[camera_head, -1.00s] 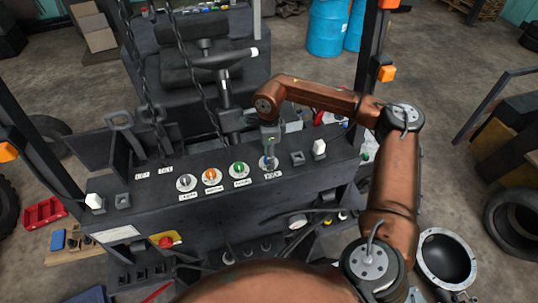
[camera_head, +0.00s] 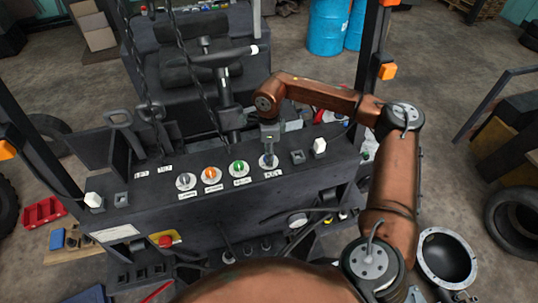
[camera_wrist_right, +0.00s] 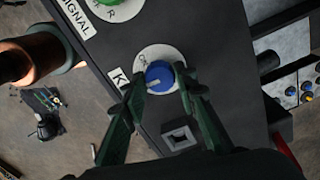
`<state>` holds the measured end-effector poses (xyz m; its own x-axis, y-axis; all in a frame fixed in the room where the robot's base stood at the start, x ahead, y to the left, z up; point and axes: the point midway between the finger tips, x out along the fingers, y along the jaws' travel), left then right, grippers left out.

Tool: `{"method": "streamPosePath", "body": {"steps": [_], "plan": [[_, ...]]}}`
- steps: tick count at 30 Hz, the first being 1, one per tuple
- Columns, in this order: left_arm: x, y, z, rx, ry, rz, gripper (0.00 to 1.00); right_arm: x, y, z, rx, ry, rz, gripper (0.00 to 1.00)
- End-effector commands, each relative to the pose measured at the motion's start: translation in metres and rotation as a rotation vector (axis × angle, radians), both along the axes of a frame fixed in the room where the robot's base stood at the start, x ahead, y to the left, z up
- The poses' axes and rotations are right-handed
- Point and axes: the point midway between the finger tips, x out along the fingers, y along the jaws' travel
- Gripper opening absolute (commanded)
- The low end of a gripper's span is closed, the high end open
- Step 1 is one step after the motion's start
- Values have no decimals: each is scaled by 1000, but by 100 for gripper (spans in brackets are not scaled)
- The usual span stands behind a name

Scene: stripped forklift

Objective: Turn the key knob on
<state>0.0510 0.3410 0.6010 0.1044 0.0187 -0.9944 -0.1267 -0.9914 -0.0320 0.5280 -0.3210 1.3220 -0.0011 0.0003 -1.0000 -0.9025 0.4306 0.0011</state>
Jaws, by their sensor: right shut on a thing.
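The key knob (camera_wrist_right: 160,77) is blue with a pale pointer mark and sits on a round white plate marked "ON" on the dark panel. In the right wrist view, my right gripper (camera_wrist_right: 161,80) has its two green fingers on either side of the knob, shut on it. The pointer mark faces the lower left in that view. In the head view, my right gripper (camera_head: 269,150) points down at the key plate (camera_head: 268,161), the rightmost of the row, and hides most of the knob. My left gripper is not in view.
Grey, orange (camera_head: 211,175) and green (camera_head: 238,167) knobs line the panel (camera_head: 235,205) to the left. A square socket (camera_head: 297,157) and a white rocker switch (camera_head: 319,147) stand close on the right. The steering wheel (camera_head: 222,57) is behind.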

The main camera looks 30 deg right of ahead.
Motion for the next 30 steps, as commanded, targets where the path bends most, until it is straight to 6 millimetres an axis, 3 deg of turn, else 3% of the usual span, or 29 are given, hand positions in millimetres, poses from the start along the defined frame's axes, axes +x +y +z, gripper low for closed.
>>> {"method": "streamPosePath", "body": {"steps": [18, 30], "plan": [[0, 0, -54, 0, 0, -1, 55, 1, 0, -2, 1, -3, -504, 3], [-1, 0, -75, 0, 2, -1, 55, 1, 0, 0, 1, -4, -833, 3]]}}
